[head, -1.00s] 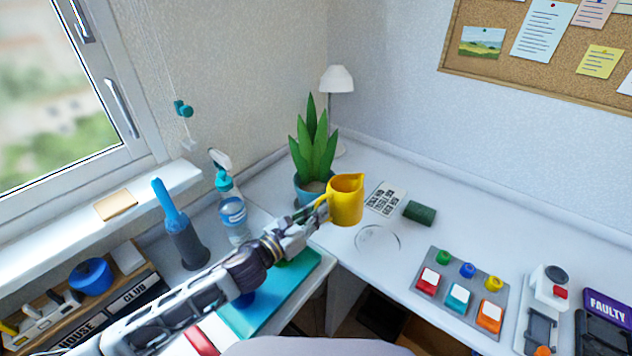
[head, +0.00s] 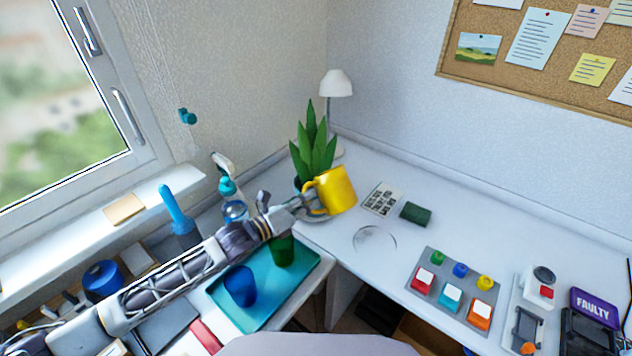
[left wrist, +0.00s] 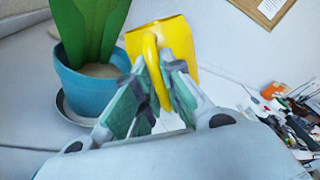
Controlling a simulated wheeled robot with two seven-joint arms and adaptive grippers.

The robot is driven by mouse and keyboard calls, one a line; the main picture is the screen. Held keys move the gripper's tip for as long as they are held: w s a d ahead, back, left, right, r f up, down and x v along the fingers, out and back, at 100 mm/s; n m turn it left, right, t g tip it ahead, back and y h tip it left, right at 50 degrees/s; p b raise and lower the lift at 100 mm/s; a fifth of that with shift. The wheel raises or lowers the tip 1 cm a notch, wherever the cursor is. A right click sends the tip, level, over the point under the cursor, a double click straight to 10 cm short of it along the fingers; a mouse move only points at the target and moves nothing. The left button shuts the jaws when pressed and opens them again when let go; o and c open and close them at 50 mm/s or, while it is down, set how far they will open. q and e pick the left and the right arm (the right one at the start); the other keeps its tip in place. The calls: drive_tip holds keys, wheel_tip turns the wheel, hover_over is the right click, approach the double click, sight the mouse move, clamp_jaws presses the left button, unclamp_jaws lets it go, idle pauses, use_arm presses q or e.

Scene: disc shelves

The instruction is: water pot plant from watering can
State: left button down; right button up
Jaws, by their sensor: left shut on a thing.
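The yellow watering can (head: 338,190) is held by its handle in my left gripper (head: 314,206), in front of the plant and tilted. In the left wrist view my left gripper (left wrist: 158,85) is shut on the handle of the watering can (left wrist: 178,38). The potted plant (head: 313,152) has tall green leaves and stands in the desk corner; its pot is mostly hidden behind the can and gripper in the head view. In the left wrist view the blue pot (left wrist: 92,95) stands on a dark saucer, left of the can, with soil showing. No water is visible. My right gripper is not seen.
A white lamp (head: 336,85) stands behind the plant. A spray bottle (head: 230,195) is left of it, beside my arm. A teal tray (head: 300,290) with blue and green cups lies below my arm. A clear round dish (head: 374,240) and green block (head: 416,213) lie right.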

use_arm(q)
drive_tip(key=shift+w+a+f+n, duration=0.1)
drive_tip(key=shift+w+f+n, duration=0.05)
drive_tip(key=shift+f+n, duration=0.15)
drive_tip(key=shift+w+r+h+p, duration=0.1)
drive_tip(key=shift+r+h+p, duration=0.2)
drive_tip(key=shift+r+h, duration=0.15)
drive_tip(key=shift+w+r+g+h+p, duration=0.1)
drive_tip(key=shift+r+g+h+p, duration=0.25)
drive_tip(key=shift+h, duration=0.2)
drive_tip(key=shift+d+r+n, duration=0.2)
drive_tip(key=shift+r+n, duration=0.05)
drive_tip(key=shift+n, duration=0.05)
drive_tip(key=f, duration=0.1)
drive_tip(key=f+p, duration=0.1)
drive_tip(key=f+n, duration=0.1)
drive_tip(key=shift+w+a+g+y+p, duration=0.25)
drive_tip(key=shift+w+y+p, duration=0.05)
drive_tip(key=shift+p, duration=0.05)
drive_tip(key=shift+s+a+f+n+y+p, duration=0.2)
drive_tip(key=shift+a+f+n+y+p, duration=0.6)
drive_tip(key=shift+p, duration=1.55)
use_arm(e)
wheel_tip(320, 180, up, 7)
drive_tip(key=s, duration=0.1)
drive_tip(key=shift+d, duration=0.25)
